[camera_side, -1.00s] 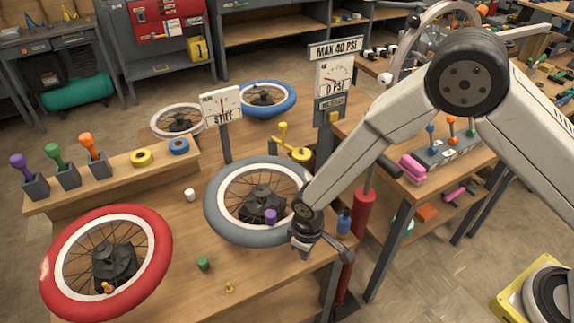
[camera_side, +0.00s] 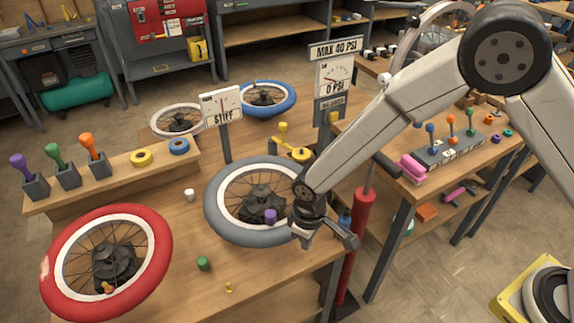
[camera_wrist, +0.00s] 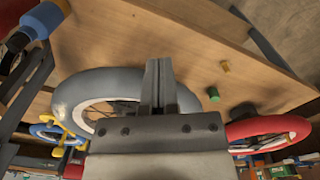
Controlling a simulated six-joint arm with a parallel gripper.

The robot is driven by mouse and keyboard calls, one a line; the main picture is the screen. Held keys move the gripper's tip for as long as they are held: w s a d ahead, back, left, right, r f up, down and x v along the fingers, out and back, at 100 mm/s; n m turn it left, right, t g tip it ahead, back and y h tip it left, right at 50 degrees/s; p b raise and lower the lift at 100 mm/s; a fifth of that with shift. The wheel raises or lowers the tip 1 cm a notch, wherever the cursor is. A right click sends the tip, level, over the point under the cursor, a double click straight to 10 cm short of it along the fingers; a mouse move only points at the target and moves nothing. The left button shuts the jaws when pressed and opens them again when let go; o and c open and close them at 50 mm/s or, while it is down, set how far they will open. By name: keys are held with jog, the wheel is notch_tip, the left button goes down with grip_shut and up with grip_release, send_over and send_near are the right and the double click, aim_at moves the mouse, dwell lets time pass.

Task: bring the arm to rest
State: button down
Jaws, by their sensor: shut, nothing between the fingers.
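My gripper (camera_side: 348,240) is at the right edge of the wooden bench in the side view, beside the grey-tyred wheel (camera_side: 221,222). In the wrist view my gripper (camera_wrist: 158,66) shows its fingers together with nothing between them. The grey wheel also shows in the wrist view (camera_wrist: 80,88), partly hidden behind my gripper. A purple cap (camera_side: 270,216) sits at the grey wheel's hub. I cannot tell from these views whether my gripper touches the wheel.
A red wheel (camera_side: 152,265) lies at the front left. A green cap (camera_side: 203,263) and a small brass piece (camera_side: 229,287) are on the bench. A red pump (camera_side: 361,230) stands at the bench's right side. A gauge sign (camera_side: 222,104) stands behind the grey wheel.

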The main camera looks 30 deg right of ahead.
jog(key=shift+r, duration=0.65)
jog(key=s+d+r+m+t, duration=0.1)
jog(key=s+d+r+m, duration=0.2)
jog(key=d, duration=0.8)
jog(key=s+d+r+m+t, duration=0.1)
jog(key=s+d+r+m, duration=0.2)
jog(key=s+d+r, duration=0.3)
jog(key=d+r, duration=0.3)
jog(key=d, duration=0.2)
jog(key=shift+s+d+r+t, duration=0.25)
jog(key=shift+s+t, duration=0.05)
jog(key=shift+s, duration=0.1)
